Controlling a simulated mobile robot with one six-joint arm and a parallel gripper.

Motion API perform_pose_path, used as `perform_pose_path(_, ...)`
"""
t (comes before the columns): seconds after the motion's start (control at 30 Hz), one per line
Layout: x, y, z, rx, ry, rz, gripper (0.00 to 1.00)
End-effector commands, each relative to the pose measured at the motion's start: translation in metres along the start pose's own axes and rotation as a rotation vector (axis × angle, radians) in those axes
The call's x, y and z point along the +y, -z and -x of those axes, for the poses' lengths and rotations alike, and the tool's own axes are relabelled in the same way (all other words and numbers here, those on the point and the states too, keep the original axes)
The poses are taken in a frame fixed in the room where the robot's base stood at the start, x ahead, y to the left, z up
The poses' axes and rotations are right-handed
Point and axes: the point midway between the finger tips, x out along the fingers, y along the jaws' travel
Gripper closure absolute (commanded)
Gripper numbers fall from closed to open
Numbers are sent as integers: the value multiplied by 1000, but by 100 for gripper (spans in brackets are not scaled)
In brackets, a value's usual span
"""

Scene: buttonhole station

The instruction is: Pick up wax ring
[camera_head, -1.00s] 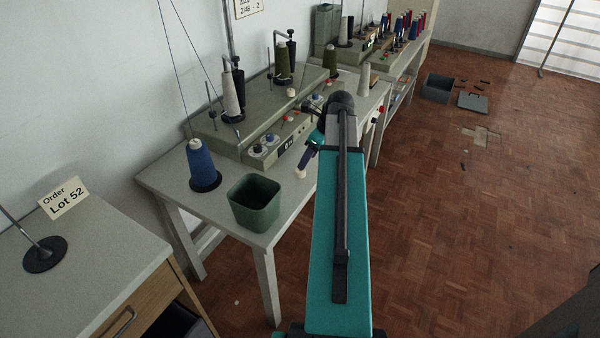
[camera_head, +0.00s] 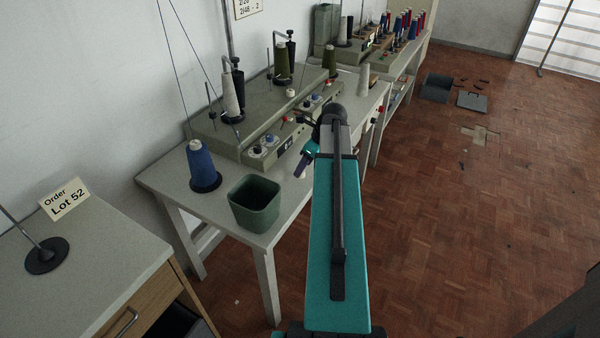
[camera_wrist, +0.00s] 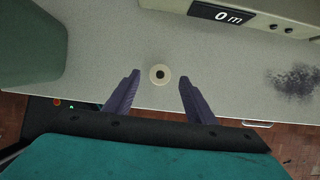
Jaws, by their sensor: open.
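The wax ring (camera_wrist: 151,75) is a small cream ring with a dark centre. It lies on the grey table top (camera_wrist: 105,45) near its front edge. My gripper (camera_wrist: 159,77) is open, with its two dark purple fingers pointing at the table. In the wrist view the ring appears between the fingertips, with a gap on each side; I cannot tell how far the tips are above the table. In the head view my gripper (camera_head: 300,171) is over the front of the table and hides the ring.
A green bin (camera_head: 255,204) stands left of my gripper; it also shows in the wrist view (camera_wrist: 28,40). The winding machine (camera_head: 240,145) with its display (camera_wrist: 222,14) is behind the ring. A blue thread cone (camera_head: 201,165) stands at the left. Bare table lies around the ring.

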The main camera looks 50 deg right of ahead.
Motion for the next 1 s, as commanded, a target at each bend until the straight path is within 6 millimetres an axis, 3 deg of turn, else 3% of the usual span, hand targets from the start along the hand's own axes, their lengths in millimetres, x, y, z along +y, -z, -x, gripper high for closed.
perform_pose_path(0.3, 0, 0, -24, 0, 0, 1, 50)
perform_pose_path(0.9, 1, -1, -25, 0, 0, 2, 50)
perform_pose_path(1.0, 1, -1, -25, 0, 0, 2, 67)
